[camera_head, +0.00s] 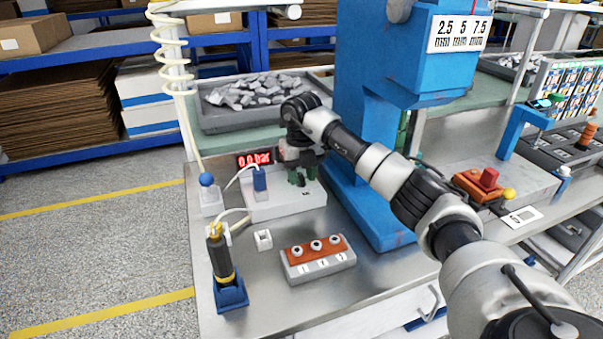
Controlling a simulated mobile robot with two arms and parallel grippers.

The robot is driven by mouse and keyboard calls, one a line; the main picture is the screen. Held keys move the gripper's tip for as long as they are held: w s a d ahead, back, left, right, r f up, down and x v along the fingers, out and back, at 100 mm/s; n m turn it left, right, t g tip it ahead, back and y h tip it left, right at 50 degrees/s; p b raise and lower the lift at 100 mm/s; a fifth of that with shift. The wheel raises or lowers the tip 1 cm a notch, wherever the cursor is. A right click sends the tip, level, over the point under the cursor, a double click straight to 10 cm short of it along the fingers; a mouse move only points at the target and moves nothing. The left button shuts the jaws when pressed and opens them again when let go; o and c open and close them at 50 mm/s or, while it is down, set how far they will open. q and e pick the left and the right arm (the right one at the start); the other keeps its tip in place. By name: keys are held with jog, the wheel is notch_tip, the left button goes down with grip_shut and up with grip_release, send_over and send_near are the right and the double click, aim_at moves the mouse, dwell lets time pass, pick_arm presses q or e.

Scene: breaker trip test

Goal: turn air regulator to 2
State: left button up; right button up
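The air regulator is a pale box (290,206) at the back left of the metal bench. Its red digital display (254,158) appears to read 0.0 bar. A blue fitting (260,180) with a white hose stands on the box's left part. My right gripper (301,180) points down over the right part of the box, with dark and green parts at its tip. The regulator's knob is not clearly visible there, and I cannot tell whether the fingers touch or grip anything. My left gripper is not in view.
A yellow-black screwdriver (219,253) stands in a blue holder at the front left. A block with an orange top and three round studs (318,246) and a small white cube (263,239) sit nearby. A blue press column (362,110) stands right of the gripper, behind my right arm.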

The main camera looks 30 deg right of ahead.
grip_shut()
jog(key=shift+r, duration=0.1)
jog(key=shift+d+n+p, duration=0.1)
jog(key=shift+n+p, duration=0.3)
jog(key=shift+n, duration=0.3)
jog(key=shift+r+n+p, duration=0.1)
jog(key=shift+n+p, duration=0.4)
jog(key=shift+n, duration=0.6)
jog(key=shift+d+n+p, duration=0.1)
jog(key=shift+n+p, duration=0.35)
jog(key=shift+n, duration=2.15)
